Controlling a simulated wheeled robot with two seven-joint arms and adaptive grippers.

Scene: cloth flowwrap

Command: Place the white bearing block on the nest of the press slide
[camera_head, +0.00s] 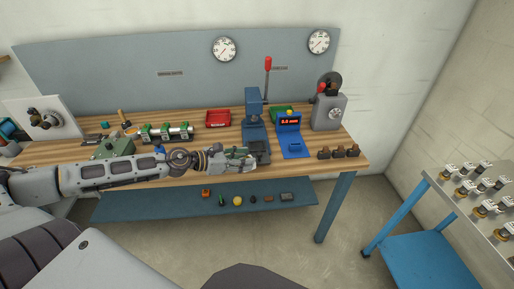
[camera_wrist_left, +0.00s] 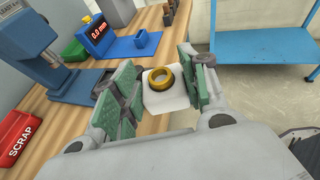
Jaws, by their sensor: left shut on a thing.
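My left gripper (camera_head: 240,160) reaches in from the left, just in front of the blue press (camera_head: 254,122). In the left wrist view the gripper (camera_wrist_left: 158,88) is shut on the white bearing block (camera_wrist_left: 158,101), which has a brass ring on its face. The green pads sit on either side of the block. The press also shows in the left wrist view (camera_wrist_left: 30,45), with its dark base (camera_wrist_left: 78,84) beyond the left finger. I cannot make out the slide's nest. The block cannot be told apart in the head view. My right gripper is in neither view.
A blue gauge with a red display (camera_head: 288,122) stands right of the press. A red SCRAP bin (camera_head: 218,118) is behind, left of the press. Several brown blocks (camera_head: 338,152) line the bench's right end. A blue cart (camera_head: 410,255) stands apart at right.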

